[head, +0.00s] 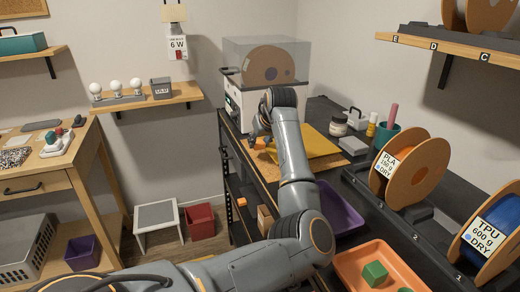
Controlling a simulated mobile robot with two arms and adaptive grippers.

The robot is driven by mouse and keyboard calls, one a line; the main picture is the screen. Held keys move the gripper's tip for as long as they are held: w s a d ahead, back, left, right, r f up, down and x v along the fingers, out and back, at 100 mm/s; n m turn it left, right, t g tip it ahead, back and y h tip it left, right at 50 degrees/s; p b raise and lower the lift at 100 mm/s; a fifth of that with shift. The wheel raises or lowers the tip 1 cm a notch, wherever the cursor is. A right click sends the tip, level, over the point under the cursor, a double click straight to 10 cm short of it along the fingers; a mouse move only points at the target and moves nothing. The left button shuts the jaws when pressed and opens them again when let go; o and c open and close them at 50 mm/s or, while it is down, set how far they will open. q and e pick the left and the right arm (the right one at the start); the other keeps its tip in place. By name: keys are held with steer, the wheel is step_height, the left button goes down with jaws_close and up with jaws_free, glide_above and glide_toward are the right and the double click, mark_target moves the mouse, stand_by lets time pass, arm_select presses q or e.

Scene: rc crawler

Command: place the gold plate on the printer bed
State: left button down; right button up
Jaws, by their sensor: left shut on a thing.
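The gold plate (318,142) is a flat yellow sheet at the back of the dark bench, partly hidden behind my left forearm. My left gripper (260,134) is at the plate's left side, pointing down, and is shut on the plate's edge; the exact contact is small and hard to see. A small orange patch (259,144) shows by the fingertips. A white machine (236,102), probably the printer, stands behind the gripper with a clear box on top. I cannot make out the printer bed clearly. My right gripper is not in view.
The clear box (293,52) holds a spool. Bottles, a jar (338,126) and a green cup (385,134) stand right of the plate. Two large spools, PLA (412,172) and TPU (492,240), line the right. A purple bin (342,212) and an orange tray (350,268) lie nearer.

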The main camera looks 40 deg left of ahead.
mark_target(261, 148)
arm_select(q)
steer(key=f+p, duration=0.2)
steer(key=f, duration=0.1)
steer(key=shift+w+a, duration=0.2)
steer(key=shift+f, duration=0.2)
steer(key=c, duration=0.9)
jaws_free()
steer(key=shift+f, duration=0.1)
